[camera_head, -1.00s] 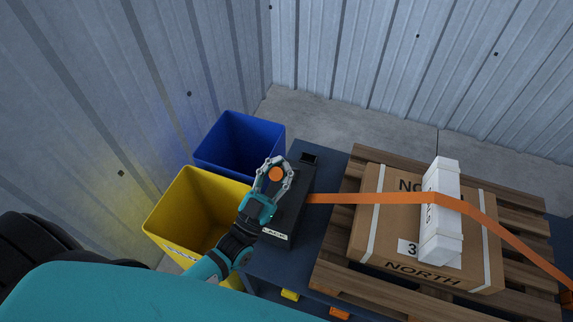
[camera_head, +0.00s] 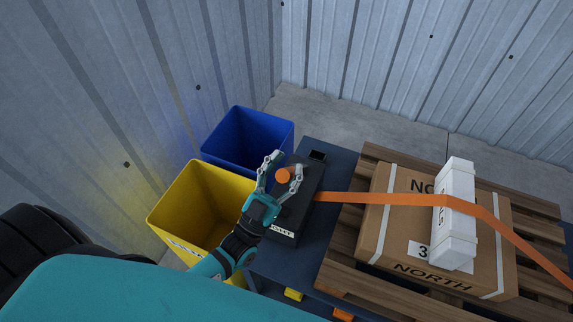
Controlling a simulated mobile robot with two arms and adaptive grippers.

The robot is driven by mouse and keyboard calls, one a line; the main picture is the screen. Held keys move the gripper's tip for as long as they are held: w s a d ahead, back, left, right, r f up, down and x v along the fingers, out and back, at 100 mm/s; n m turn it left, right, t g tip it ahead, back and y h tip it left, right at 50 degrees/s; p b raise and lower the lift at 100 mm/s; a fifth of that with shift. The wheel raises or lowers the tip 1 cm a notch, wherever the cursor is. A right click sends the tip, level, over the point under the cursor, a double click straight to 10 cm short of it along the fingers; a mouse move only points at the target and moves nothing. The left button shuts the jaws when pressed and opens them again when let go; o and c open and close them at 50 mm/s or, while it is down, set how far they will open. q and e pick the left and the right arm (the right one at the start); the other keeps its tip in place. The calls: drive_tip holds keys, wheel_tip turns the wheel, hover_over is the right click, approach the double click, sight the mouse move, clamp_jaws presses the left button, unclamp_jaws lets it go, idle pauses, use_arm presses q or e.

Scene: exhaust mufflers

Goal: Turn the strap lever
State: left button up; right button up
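The strap lever shows as an orange round knob (camera_head: 282,175) on a black box (camera_head: 311,181). An orange strap (camera_head: 385,198) runs from the box to the right, over a cardboard box (camera_head: 389,219) and a white long box (camera_head: 457,190). My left gripper (camera_head: 284,166) is open, with one finger on each side of the knob and a gap to at least one side. Whether a finger touches the knob I cannot tell. The lever's arm below the knob is mostly hidden by the gripper. My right gripper is not in view.
A yellow bin (camera_head: 172,199) and a blue bin (camera_head: 225,117) stand left of the dark blue table (camera_head: 344,166). The cardboard box rests on a wooden pallet (camera_head: 343,252). Corrugated metal walls (camera_head: 370,60) close off the back and left.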

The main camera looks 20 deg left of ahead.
use_arm(q)
drive_tip(key=shift+o, duration=0.7)
drive_tip(key=shift+d, duration=0.15)
drive_tip(key=v, duration=1.2)
